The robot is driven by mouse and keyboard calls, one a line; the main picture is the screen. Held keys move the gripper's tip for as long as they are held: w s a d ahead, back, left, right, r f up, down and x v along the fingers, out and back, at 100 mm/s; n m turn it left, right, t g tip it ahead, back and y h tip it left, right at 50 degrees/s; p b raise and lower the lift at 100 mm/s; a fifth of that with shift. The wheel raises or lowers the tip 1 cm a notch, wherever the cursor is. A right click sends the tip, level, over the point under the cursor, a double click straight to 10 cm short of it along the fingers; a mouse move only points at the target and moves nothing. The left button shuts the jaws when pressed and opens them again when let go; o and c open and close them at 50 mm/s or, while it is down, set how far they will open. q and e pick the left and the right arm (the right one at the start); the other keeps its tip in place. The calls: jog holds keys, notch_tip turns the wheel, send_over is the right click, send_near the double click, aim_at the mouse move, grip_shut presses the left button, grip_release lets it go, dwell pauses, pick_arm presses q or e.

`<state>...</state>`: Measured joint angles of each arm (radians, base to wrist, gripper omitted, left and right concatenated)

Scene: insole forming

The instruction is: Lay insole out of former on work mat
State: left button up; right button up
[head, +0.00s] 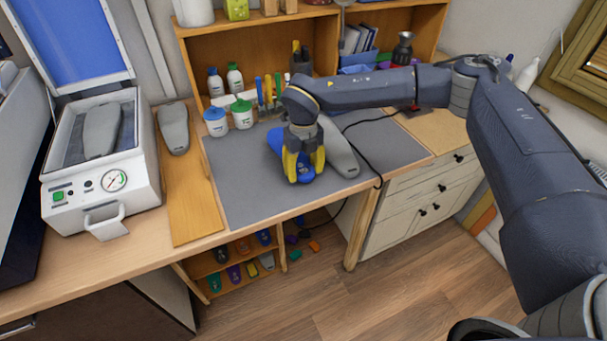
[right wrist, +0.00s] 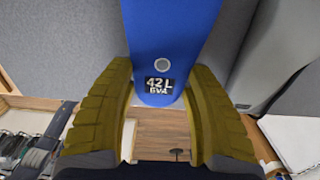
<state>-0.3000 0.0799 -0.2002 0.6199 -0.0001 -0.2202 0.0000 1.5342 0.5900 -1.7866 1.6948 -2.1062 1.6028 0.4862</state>
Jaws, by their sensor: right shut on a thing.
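A blue insole (head: 303,177), marked "42 L EVA" in the right wrist view (right wrist: 170,40), is between the yellow fingers of my right gripper (head: 305,166). The fingers are shut on its near end, one on each side. The insole is over the grey work mat (head: 240,190) near its front edge; I cannot tell whether it touches the mat. The former (head: 142,178) stands at the left with its blue-membraned lid (head: 75,35) raised. A grey foot form (head: 102,130) lies in it, with no insole seen on it. My left gripper is not in view.
A grey foot form (head: 341,152) lies on the mat just right of the insole. Another (head: 173,130) lies on the wooden board between former and mat. Jars (head: 242,113) and tools stand behind the mat. A black cable (head: 372,155) crosses its right side. The mat's left part is clear.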

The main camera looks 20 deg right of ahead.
jog(key=shift+f, duration=1.1)
jog(key=shift+f, duration=0.15)
jog(key=o, duration=0.9)
notch_tip(320, 180, up, 12)
jog(key=shift+r, duration=0.15)
